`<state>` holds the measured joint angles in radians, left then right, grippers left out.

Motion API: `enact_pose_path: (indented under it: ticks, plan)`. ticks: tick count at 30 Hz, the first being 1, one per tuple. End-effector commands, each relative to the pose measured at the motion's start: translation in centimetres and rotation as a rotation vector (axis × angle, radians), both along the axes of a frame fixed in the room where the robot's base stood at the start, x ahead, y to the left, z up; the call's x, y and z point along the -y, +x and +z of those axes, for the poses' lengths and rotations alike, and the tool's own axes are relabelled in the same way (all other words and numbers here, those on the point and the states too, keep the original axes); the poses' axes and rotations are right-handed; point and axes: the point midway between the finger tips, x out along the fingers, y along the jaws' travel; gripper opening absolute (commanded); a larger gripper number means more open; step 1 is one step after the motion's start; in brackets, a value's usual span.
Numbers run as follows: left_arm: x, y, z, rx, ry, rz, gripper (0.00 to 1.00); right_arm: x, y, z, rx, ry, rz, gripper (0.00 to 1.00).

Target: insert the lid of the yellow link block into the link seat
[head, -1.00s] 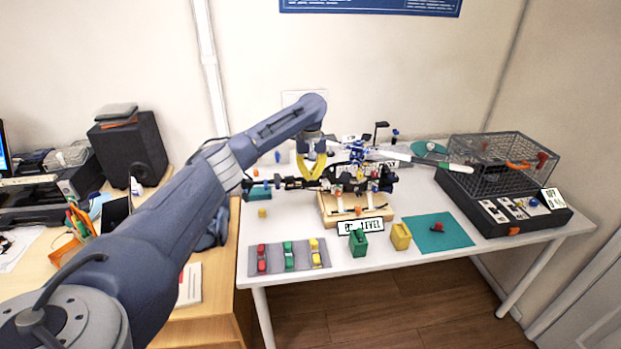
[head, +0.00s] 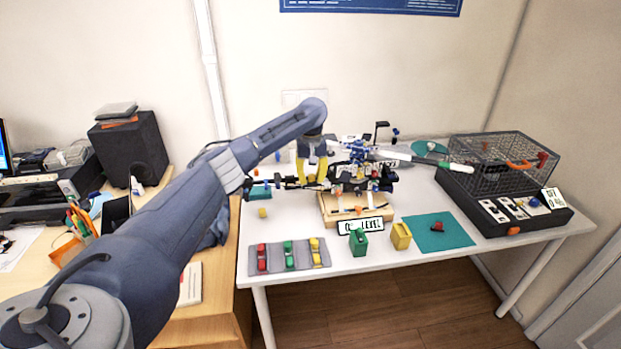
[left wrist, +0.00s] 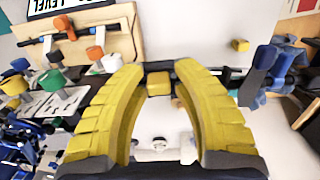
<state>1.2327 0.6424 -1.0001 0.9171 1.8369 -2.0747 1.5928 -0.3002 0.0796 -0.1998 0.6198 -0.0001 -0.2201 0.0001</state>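A small yellow block (left wrist: 158,83) shows between the fingers of my left gripper (left wrist: 158,68) in the left wrist view, against a dark horizontal bar. I cannot tell whether it is the link block or its lid. The left gripper (head: 312,184) has its yellow fingers apart. In the head view the fingertips are at the dark linkage (head: 345,185), above the table. The link seat cannot be made out clearly. My right gripper is not seen.
A wooden stand (head: 330,211) with a sign is in front of the linkage. A small yellow cube (head: 262,213) lies left. A grey tray (head: 276,267), green box (head: 358,242), yellow box (head: 400,235) and teal mat (head: 455,229) are at the front. A wire cage (head: 500,155) stands right.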

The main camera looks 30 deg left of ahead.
Motion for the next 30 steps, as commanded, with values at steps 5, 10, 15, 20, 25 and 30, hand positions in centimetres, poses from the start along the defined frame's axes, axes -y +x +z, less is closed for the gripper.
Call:
enact_pose_path:
  ticks: [5, 10, 15, 20, 25, 30]
  plan:
    - [0.0, 0.0, 0.0, -0.001, 0.0, 0.0, 0.27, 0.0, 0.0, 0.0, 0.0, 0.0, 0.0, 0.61]
    - [-0.1, 0.0, 1.4, 0.001, 0.001, 0.001, 0.27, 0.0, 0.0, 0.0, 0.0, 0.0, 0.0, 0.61]
    - [-0.1, 0.0, 4.3, 0.002, 0.001, 0.0, 0.27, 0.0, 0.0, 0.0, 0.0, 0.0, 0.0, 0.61]
    - [-0.1, 0.0, 7.2, 0.002, 0.001, 0.0, 0.27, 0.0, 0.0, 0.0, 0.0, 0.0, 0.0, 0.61]
    - [-0.1, 0.0, 9.7, 0.001, 0.002, 0.0, 0.27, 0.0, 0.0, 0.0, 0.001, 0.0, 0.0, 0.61]
    - [0.0, 0.0, 11.4, 0.0, 0.001, 0.0, 0.27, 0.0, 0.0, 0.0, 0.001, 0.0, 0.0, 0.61]
